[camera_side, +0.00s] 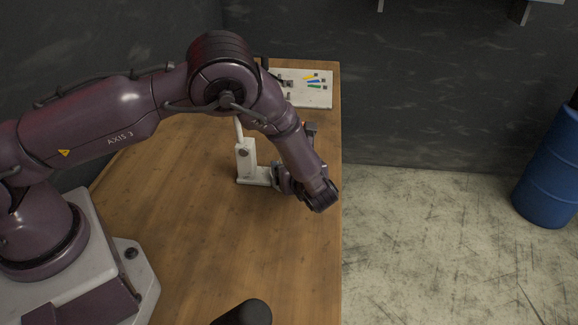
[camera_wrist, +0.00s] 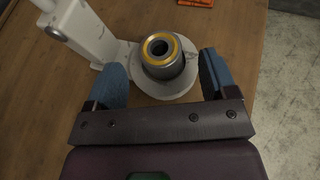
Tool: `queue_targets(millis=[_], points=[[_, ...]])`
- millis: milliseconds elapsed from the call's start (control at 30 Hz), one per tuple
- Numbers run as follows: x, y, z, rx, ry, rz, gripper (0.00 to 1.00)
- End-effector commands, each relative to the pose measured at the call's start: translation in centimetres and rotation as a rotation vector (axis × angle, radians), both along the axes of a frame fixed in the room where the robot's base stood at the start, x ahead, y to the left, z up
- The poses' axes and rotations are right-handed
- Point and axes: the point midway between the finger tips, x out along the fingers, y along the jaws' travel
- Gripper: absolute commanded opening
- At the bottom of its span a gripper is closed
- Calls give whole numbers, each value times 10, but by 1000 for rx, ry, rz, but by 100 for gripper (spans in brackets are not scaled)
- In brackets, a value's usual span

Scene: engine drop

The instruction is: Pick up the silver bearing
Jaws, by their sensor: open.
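The silver bearing (camera_wrist: 166,62) is a short ring-shaped cylinder with a yellow band around its top and a dark central hole. In the wrist view it stands upright on the round base of a white stand (camera_wrist: 139,85). My gripper (camera_wrist: 163,78) is open, its two blue fingers apart, one to the left and one to the right of the bearing. I cannot tell how far above the bearing the fingertips are. In the side view my arm hides the bearing, and the white stand (camera_side: 245,160) shows beside my wrist.
The wooden table (camera_side: 200,240) is mostly bare. A white board (camera_side: 312,95) with small coloured parts lies at its far end. An orange item (camera_wrist: 196,2) lies beyond the stand. A dark rounded object (camera_side: 246,312) is at the near edge. A blue barrel (camera_side: 548,165) stands on the floor at right.

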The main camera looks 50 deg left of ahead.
Motion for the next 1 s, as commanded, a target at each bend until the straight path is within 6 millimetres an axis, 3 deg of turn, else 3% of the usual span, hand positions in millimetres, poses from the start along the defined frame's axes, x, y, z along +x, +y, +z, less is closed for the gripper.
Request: queue_targets(millis=[133, 367, 600, 667, 1000], points=[[7, 17, -8, -1, -1, 2, 78], [8, 18, -8, 0, -1, -1, 78], [8, 18, -8, -1, -1, -1, 23], [8, 18, -7, 0, -2, -1, 14], [8, 18, -1, 0, -4, -1, 14]])
